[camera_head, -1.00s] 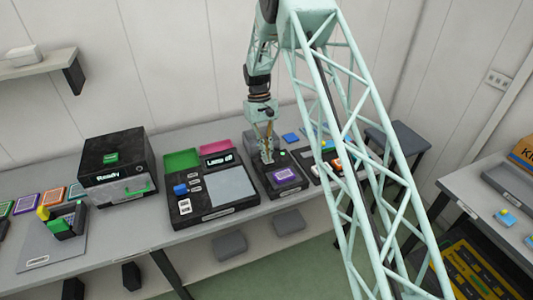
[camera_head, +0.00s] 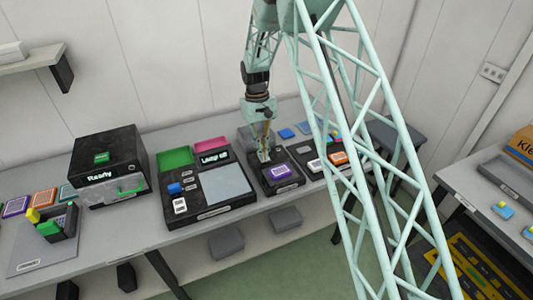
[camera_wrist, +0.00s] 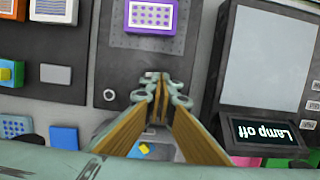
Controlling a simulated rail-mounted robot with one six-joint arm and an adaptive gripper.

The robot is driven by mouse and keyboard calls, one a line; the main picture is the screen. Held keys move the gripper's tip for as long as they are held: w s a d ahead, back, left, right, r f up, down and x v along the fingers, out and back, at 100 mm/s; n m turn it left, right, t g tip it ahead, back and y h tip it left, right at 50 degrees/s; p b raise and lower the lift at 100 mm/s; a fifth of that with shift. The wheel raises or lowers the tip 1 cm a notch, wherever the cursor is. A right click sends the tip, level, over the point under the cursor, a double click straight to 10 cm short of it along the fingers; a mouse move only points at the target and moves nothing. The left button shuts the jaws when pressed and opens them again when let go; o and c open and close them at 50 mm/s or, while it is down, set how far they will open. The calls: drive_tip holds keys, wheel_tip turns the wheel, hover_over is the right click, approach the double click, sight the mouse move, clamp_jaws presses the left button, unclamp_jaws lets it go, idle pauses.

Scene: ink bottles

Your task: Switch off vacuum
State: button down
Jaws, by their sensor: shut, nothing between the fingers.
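A black station with a perforated top (camera_head: 283,183) stands on the bench and carries a purple block with a white face (camera_head: 281,171). I take it to be the vacuum station; no vacuum label is readable. My gripper (camera_head: 264,158) points down over its back part, behind the block. In the wrist view my fingers (camera_wrist: 158,80) are shut and empty, above the dark station top (camera_wrist: 127,72). The purple block (camera_wrist: 150,15) lies beyond the tips. A small pale ring (camera_wrist: 108,95), perhaps an indicator, shows unlit beside them. Whether the fingertips touch anything I cannot tell.
Left of the station is a black panel (camera_head: 209,214) reading "Lamp off" in the wrist view (camera_wrist: 265,132). A black box reading "Ready" (camera_head: 103,176) stands farther left. White and orange blocks (camera_head: 338,158) are close on the right.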

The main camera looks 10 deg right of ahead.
drive_tip(key=shift+w+a, duration=0.1)
drive_tip(key=shift+w, duration=0.15)
drive_tip(key=shift+w+a+r, duration=0.15)
drive_tip(key=shift+w+r, duration=0.1)
drive_tip(key=shift+w, duration=0.45)
drive_tip(key=shift+w+a+f, duration=0.1)
drive_tip(key=shift+w+f, duration=0.05)
drive_tip(key=shift+f, duration=0.05)
drive_tip(key=shift+s+r, duration=0.1)
drive_tip(key=shift+s, duration=0.15)
drive_tip(key=shift+w+a+r+p, duration=0.1)
drive_tip(key=shift+w+r+p, duration=0.2)
drive_tip(key=shift+r+p, duration=0.2)
drive_tip(key=shift+w+r+p, duration=0.25)
drive_tip(key=shift+r+p, duration=0.1)
drive_tip(key=shift+r, duration=0.2)
drive_tip(key=w+p+v, duration=0.1)
drive_tip(key=v, duration=1)
drive_tip(key=shift+w+a+r, duration=0.2)
drive_tip(key=shift+s+f+b, duration=0.1)
drive_tip(key=shift+s+b, duration=0.2)
drive_tip(key=shift+b, duration=0.15)
